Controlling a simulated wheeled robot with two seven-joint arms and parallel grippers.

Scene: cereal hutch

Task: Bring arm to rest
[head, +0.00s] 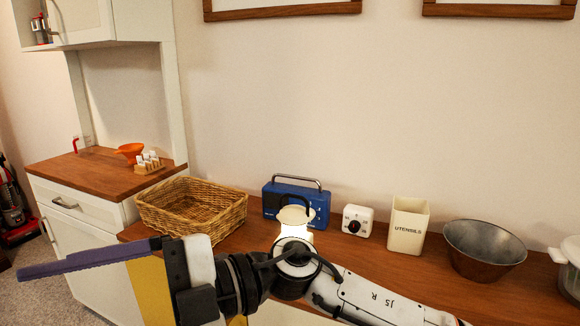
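My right arm comes in from the lower right and reaches across the front of the wooden counter (330,243). My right gripper (75,295) points left in front of the white cabinet on the left. One long purple finger shows, sticking out from the top of the gripper's body. The space just below that finger is empty, and the other finger is out of the frame. Nothing shows held in it. My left gripper is not in view.
Along the counter stand a wicker basket (190,208), a blue radio (318,200), a white timer (357,220), a utensils canister (408,228), a metal bowl (485,250) and a white pot (570,268). An orange funnel (130,150) and a small rack (149,163) sit on the left cabinet.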

